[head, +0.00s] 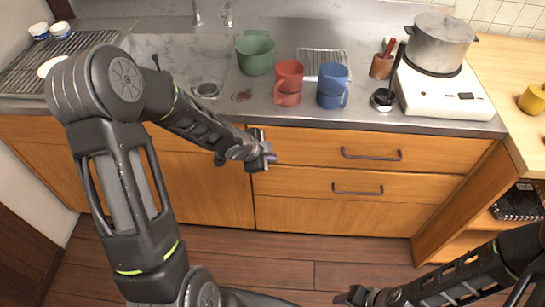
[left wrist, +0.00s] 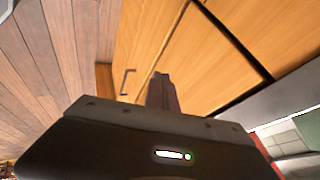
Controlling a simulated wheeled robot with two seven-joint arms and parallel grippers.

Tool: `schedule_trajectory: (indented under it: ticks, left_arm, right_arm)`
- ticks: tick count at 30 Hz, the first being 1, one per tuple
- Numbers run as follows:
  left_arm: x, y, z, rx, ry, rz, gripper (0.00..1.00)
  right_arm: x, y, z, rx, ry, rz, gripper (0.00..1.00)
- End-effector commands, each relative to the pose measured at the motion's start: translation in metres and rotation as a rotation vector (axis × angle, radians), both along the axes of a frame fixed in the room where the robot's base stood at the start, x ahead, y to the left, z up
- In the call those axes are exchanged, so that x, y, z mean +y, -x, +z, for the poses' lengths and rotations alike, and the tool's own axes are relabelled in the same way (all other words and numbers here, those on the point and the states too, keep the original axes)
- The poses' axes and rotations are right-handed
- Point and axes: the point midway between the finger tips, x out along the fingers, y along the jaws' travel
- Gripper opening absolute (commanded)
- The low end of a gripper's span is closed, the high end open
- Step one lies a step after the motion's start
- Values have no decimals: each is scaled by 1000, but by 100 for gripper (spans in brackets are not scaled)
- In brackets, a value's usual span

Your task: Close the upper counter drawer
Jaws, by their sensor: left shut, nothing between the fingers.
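The upper counter drawer (head: 320,149) is a wide wooden front with a dark bar handle (head: 371,155), just under the steel counter edge. It looks flush or nearly so; I cannot tell whether a small gap is left. My left gripper (head: 270,157) is shut and empty, in front of the left end of this drawer, left of its handle. Whether it touches the wood is unclear. Its shut fingers (left wrist: 162,92) also show in the left wrist view, close to wooden fronts. My right gripper (head: 345,297) is low at the bottom edge, away from the drawer, its fingers unclear.
A lower drawer (head: 300,184) with its own handle sits below. On the counter (head: 215,50) stand a green pot (head: 255,54), a red mug (head: 288,83), a blue mug (head: 332,86) and a stove (head: 445,95) with a pot. The floor in front is clear.

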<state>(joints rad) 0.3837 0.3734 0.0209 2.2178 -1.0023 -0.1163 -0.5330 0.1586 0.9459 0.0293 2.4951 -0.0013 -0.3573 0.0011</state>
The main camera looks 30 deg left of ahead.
Motion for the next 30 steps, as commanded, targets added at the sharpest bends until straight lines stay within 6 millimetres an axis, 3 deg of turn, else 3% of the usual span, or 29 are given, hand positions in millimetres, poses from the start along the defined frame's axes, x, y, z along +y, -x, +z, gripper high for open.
schedule_trajectory:
  ticks: [4,9,30]
  left_arm:
    - [6,17,30,1,0,4,0]
    - [10,33,50,2,1,2,0]
    - [12,40,54,2,0,0,0]
  right_arm:
    - [0,0,24,1,0,0,36]
    - [0,1,41,3,0,1,36]
    - [0,1,44,4,-1,1,36]
